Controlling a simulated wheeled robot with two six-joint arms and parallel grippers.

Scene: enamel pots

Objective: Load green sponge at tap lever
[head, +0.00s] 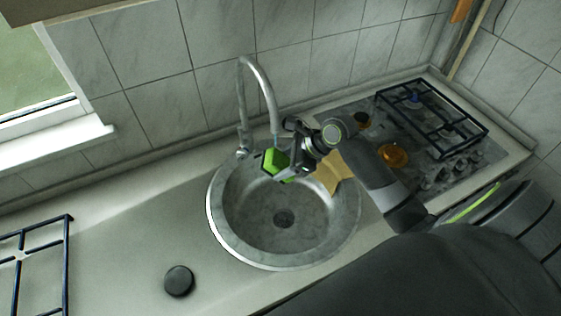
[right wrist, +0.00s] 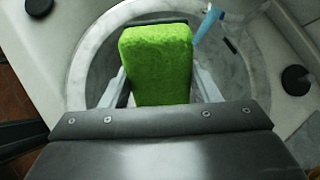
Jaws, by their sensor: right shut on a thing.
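A bright green sponge (head: 275,160) is held over the back of the round sink (head: 225,235). It also shows in the right wrist view (right wrist: 156,62) between the two fingers. My right gripper (head: 284,163) is shut on the sponge, close to the tap. The curved metal tap (head: 262,78) rises behind the sink, and its base (head: 244,150) stands at the sink's back left. The tap lever cannot be made out clearly. My left gripper is not in view.
A stove with a dark blue grate (head: 435,120) is at the right, with an orange dish (head: 393,156) on it. A black round disc (head: 179,281) lies on the counter. Another grate (head: 38,255) is at the left. The left counter is mostly clear.

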